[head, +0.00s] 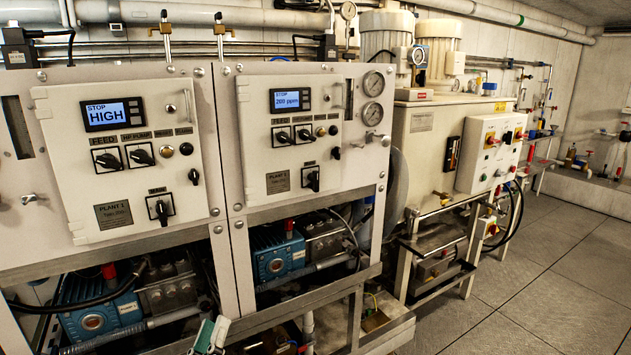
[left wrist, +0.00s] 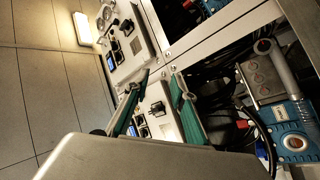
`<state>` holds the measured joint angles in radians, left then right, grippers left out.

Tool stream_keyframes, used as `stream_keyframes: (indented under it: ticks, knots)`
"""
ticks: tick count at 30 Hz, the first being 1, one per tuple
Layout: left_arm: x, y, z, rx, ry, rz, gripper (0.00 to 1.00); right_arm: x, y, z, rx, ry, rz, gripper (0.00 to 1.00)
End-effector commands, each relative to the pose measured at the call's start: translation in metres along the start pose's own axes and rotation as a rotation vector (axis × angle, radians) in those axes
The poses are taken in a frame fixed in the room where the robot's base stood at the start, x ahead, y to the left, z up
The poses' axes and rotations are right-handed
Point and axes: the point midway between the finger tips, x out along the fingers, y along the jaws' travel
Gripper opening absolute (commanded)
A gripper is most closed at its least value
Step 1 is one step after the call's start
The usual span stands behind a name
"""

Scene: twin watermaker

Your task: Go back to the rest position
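My left gripper (head: 211,335) shows only in part at the bottom edge of the head view, in front of the lower frame of the machine. In the left wrist view its two green fingers (left wrist: 162,77) stand apart with nothing between them, so it is open and empty. Beyond the fingers, the wrist view shows the white control panels, tilted on their side. I do not see my right gripper in either view.
Two panels, the left one (head: 125,160) reading HIGH and the right one (head: 289,130) reading 200 ppm, carry knobs. Blue pumps (head: 275,253) sit below. A white switch box (head: 490,152) stands further right. The grey tiled floor (head: 560,290) is clear at right.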

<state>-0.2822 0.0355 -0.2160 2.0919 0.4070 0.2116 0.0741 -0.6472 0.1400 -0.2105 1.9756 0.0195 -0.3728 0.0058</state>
Motion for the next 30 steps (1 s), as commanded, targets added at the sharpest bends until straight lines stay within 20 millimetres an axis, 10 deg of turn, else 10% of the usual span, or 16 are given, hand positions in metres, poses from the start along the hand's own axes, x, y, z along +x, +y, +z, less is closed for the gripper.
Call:
stream_keyframes:
  ticks: [9,16,21,30]
  knots:
    - [-0.142,-0.078,0.150,0.443,-0.581,-0.100,0.25,-0.003,0.002,-0.009,0.005,0.009,0.001,0.25]
    - [-0.246,-0.122,0.197,0.661,-0.893,-0.121,0.25,-0.004,0.001,-0.009,0.007,0.006,0.000,0.25]
    - [-0.281,-0.136,0.206,0.727,-0.989,-0.123,0.25,-0.004,0.000,-0.007,0.008,0.001,-0.002,0.25]
    - [-0.285,-0.137,0.207,0.735,-1.000,-0.123,0.25,-0.004,0.000,-0.005,0.009,-0.001,-0.003,0.25]
